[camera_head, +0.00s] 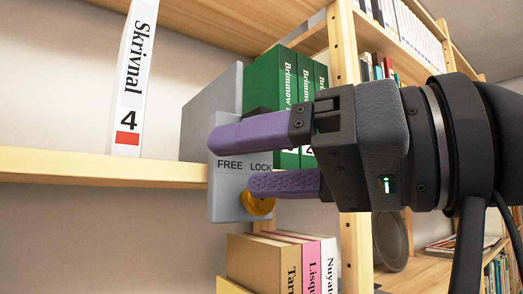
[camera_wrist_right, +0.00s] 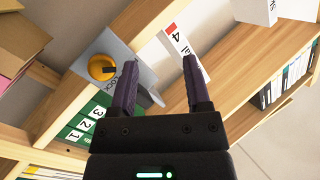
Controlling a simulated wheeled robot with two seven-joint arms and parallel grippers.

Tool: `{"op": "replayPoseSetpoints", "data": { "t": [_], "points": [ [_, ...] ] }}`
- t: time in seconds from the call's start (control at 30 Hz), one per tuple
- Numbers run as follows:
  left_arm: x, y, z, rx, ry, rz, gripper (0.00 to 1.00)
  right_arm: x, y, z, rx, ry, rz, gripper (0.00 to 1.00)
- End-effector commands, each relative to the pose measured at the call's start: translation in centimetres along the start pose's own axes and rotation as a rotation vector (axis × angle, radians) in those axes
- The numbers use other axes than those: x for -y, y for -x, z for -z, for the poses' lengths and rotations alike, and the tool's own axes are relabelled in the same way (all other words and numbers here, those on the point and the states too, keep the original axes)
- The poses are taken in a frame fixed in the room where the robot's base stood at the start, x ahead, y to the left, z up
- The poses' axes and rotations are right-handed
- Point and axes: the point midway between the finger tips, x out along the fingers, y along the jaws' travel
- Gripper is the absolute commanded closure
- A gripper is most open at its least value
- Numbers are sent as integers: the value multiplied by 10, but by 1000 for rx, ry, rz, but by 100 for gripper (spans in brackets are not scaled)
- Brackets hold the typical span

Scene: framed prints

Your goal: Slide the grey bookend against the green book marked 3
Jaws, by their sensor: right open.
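The grey bookend (camera_head: 208,122) stands upright on the middle shelf, left of the green books. Its front plate reads FREE and LOCK and carries an orange knob (camera_head: 258,204), also seen in the right wrist view (camera_wrist_right: 102,67). The green book marked 3 (camera_wrist_right: 97,112) is the one of the green row closest to the bookend; in the head view its spine (camera_head: 268,85) is partly behind my gripper. I cannot tell whether they touch. My right gripper (camera_head: 230,162) is open, its purple fingers in front of the bookend's plate, above the knob. My left gripper is out of view.
A white book marked Skrivnal 4 (camera_head: 131,80) stands left of the bookend, with bare shelf between. A wooden upright (camera_head: 346,60) is right of the green books. Several books (camera_head: 285,262) stand on the shelf below.

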Motion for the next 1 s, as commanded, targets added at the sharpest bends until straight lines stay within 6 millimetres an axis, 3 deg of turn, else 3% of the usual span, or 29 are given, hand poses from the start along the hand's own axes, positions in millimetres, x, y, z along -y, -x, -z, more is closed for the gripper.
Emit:
{"op": "replayPoseSetpoints", "data": {
  "t": [0.03, 0.1, 0.23, 0.7, 1.0],
  "points": [
    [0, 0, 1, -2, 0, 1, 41, 4, 14, 16, -51, 165, -132, 38],
    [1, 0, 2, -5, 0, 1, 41, 4, 35, 34, -103, 335, -301, 38],
    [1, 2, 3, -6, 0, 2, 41, 6, 54, 49, -142, 462, -451, 38],
    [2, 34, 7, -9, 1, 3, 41, -29, -26, 72, -139, 466, -458, 38],
    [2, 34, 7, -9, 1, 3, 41, -33, -32, 71, -141, 468, -457, 38]
  ]
}}
